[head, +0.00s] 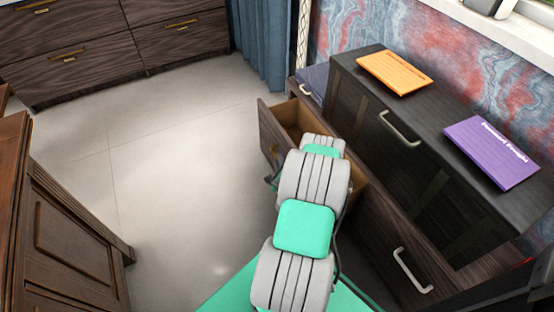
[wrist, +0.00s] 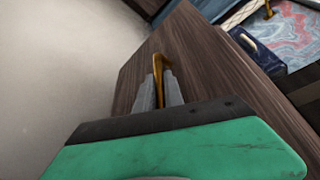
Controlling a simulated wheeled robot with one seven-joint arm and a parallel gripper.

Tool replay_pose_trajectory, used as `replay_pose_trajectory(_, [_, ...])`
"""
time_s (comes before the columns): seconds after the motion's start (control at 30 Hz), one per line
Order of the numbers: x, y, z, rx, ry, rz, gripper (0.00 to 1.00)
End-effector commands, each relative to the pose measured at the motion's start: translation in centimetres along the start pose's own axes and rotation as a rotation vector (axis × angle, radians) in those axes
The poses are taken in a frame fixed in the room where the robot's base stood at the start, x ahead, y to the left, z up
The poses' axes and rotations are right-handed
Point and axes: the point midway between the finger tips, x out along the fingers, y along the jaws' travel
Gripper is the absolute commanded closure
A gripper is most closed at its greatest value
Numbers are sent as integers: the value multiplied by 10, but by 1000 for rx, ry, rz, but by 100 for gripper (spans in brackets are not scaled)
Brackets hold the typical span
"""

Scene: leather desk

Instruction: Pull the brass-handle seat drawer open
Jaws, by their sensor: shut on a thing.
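The seat drawer (head: 268,128) is a dark wood drawer in the low bench by the wall. It stands partly open, with its pale inside showing in the head view. Its wood front (wrist: 205,65) fills the middle of the wrist view. The brass handle (wrist: 158,62) stands out from that front. My gripper (wrist: 159,88) is shut on the brass handle, with a grey finger on each side. In the head view my arm hides most of the gripper and part of the drawer.
A wooden desk (head: 65,225) stands at left. Brass-handled drawers (head: 120,45) are at the back. The tiled floor (head: 180,150) between is clear.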

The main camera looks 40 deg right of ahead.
Motion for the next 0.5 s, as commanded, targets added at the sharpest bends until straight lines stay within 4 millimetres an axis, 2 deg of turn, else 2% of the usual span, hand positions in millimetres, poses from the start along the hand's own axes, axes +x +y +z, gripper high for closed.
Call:
replay_pose_trajectory(0.43, [-3,2,-2,3,10,-1,100])
replay_pose_trajectory(0.47, [-3,2,-2,3,10,-1,86])
replay_pose_trajectory(0.5, [-3,2,-2,3,10,-1,82])
